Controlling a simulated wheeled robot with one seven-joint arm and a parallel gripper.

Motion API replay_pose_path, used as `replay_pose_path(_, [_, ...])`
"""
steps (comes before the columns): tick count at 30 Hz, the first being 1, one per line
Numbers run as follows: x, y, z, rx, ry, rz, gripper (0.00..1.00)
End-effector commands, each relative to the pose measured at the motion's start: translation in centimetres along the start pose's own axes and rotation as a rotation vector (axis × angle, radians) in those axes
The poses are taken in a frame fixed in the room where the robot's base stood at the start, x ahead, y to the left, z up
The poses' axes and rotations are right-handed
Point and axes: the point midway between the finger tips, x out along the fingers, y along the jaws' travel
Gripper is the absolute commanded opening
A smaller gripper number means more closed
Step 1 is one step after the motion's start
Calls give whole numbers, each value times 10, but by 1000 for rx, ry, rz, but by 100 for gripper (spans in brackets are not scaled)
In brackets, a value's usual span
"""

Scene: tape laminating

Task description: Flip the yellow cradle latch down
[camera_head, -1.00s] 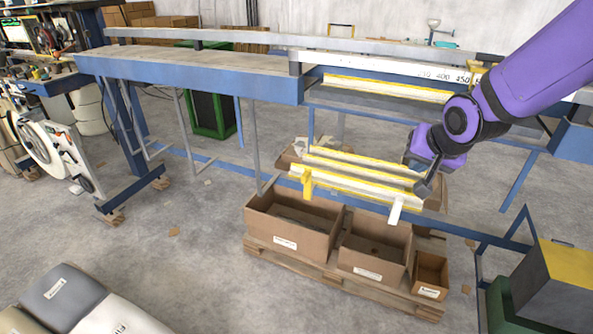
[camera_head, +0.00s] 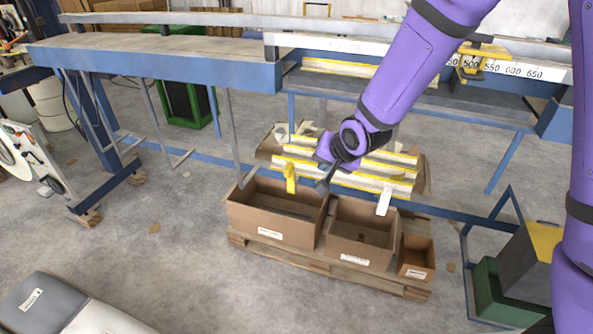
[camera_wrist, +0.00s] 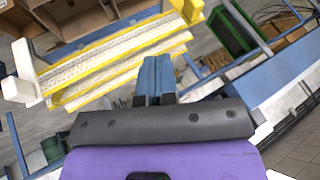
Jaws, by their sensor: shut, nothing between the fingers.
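The yellow cradle latch (camera_head: 290,177) stands upright at the left front end of the yellow-edged strips; it also shows at the top of the wrist view (camera_wrist: 193,11). My gripper (camera_head: 323,187) is just right of the latch in the head view, with a gap between them. In the wrist view its blue fingers (camera_wrist: 155,77) are together and empty, below and left of the latch. The yellow-edged strips (camera_head: 372,184) lie behind the gripper, which hides part of them.
A white latch (camera_head: 384,201) stands at the strips' right end. Open cardboard boxes (camera_head: 275,233) sit on a wooden pallet (camera_head: 300,268) in front. A blue-framed bench (camera_head: 160,68) runs behind, with a blue rail (camera_head: 440,206) low across the boxes.

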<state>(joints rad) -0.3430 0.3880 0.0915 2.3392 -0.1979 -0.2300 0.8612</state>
Motion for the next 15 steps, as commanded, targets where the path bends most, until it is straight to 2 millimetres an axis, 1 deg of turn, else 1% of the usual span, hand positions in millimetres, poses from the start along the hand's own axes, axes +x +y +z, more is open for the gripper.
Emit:
replay_pose_path(4, [5,0,0,0,-1,1,0])
replay_pose_path(8, [18,0,1,-1,-2,2,0])
replay_pose_path(15, [54,0,1,-1,-2,2,0])
